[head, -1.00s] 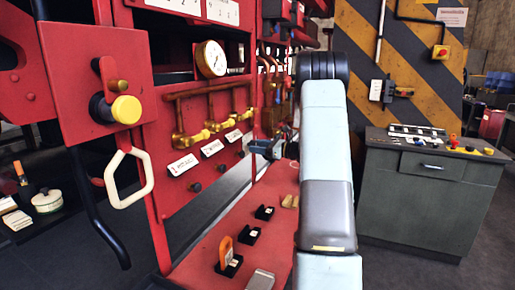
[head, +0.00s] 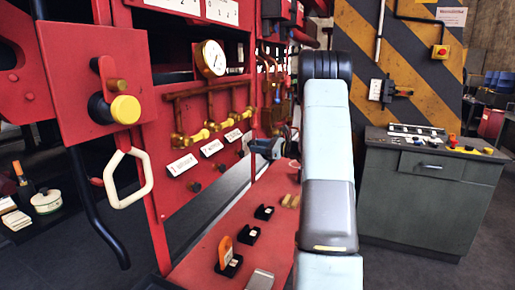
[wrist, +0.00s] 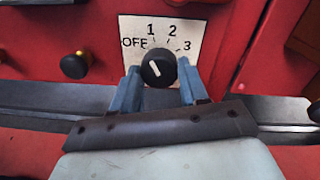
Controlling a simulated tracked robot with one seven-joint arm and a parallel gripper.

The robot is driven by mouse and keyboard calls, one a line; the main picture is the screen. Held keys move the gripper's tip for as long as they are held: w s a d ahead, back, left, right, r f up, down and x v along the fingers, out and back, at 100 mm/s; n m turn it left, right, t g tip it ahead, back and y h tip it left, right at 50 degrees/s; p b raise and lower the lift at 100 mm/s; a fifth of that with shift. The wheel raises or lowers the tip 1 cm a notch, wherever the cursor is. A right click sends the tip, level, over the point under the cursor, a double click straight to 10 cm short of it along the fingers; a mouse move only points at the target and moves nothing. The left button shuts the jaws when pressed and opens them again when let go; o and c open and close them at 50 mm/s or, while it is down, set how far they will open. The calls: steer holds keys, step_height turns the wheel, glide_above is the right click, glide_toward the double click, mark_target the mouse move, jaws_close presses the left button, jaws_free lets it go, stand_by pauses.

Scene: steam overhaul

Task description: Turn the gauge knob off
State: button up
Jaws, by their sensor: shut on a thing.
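The gauge knob (wrist: 160,69) is round and black with a white pointer line. It sits on a white dial plate (wrist: 190,32) marked OFF, 1, 2 and 3. The pointer points up and left, roughly toward OFF. My gripper (wrist: 159,82) has one blue-grey finger on each side of the knob and is shut on it. In the head view my gripper (head: 265,148) is at the red panel, right of the row of white labels. The knob is too small or hidden to make out there.
A pressure gauge (head: 210,58) and brass valves (head: 213,126) are on the red panel (head: 180,150). The red shelf (head: 205,262) below holds several small black holders. A grey cabinet (head: 425,205) stands right.

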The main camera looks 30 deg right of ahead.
steer(key=n, duration=0.6)
steer(key=shift+a, duration=0.1)
steer(key=shift+f+n, duration=0.1)
steer(key=shift+n, duration=0.2)
stand_by(0.3)
steer(key=o, duration=1.1)
steer(key=shift+c, duration=0.2)
steer(key=v, duration=1.4)
steer(key=shift+r, duration=0.2)
